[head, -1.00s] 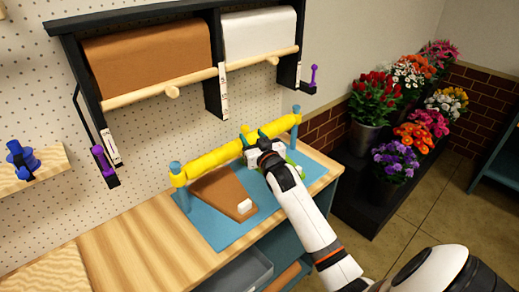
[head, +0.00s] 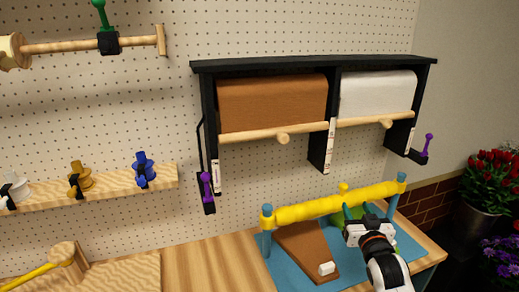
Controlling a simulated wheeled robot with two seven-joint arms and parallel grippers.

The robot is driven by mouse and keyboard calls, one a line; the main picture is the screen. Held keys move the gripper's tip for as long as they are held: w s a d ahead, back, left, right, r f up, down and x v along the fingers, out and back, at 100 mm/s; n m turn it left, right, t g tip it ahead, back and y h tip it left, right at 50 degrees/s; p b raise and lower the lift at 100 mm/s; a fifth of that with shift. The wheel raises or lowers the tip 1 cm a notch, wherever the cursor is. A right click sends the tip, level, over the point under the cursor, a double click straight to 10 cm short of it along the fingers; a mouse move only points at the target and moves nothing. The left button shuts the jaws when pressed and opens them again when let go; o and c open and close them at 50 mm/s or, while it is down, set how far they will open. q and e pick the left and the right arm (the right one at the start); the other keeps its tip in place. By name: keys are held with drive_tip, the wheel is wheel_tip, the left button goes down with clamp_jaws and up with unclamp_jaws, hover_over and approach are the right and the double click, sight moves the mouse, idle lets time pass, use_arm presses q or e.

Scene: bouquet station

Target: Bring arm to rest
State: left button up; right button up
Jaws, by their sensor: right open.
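My right gripper (head: 362,219) is at the lower right of the head view, over the blue mat (head: 288,273) on the wooden bench. Its fingers point toward the yellow roll (head: 320,209), which lies across two blue posts. The fingers are apart, with something green (head: 345,213) at and behind them; I cannot tell what it is or whether they touch it. A brown sheet (head: 303,250) with a small white block (head: 326,268) on it lies on the mat, left of the gripper. My left gripper is not in view.
A black wall rack (head: 318,62) holds a brown paper roll (head: 272,102) and a white paper roll (head: 377,94) above the bench. A shelf with several spools (head: 80,178) hangs at left. Flower buckets (head: 484,212) stand at right.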

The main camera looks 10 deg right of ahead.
drive_tip(key=s+a+f+n+g+y, duration=0.25)
drive_tip(key=s+a+f+g, duration=0.45)
drive_tip(key=s+a+f, duration=0.6)
drive_tip(key=s+a+f+n+g+y, duration=0.1)
drive_tip(key=s+a+f+g, duration=0.2)
drive_tip(key=s, duration=0.6)
drive_tip(key=s+a+f+n+g+y, duration=0.15)
drive_tip(key=s+a+g, duration=0.25)
drive_tip(key=s, duration=0.6)
wheel_tip(320, 180, down, 31)
drive_tip(key=s+g+b, duration=0.1)
drive_tip(key=s+b, duration=0.1)
drive_tip(key=s+d+f+g+b, duration=0.1)
drive_tip(key=s+d+f, duration=0.2)
drive_tip(key=s+f, duration=1.2)
drive_tip(key=shift+d+h, duration=0.2)
drive_tip(key=shift+h, duration=0.1)
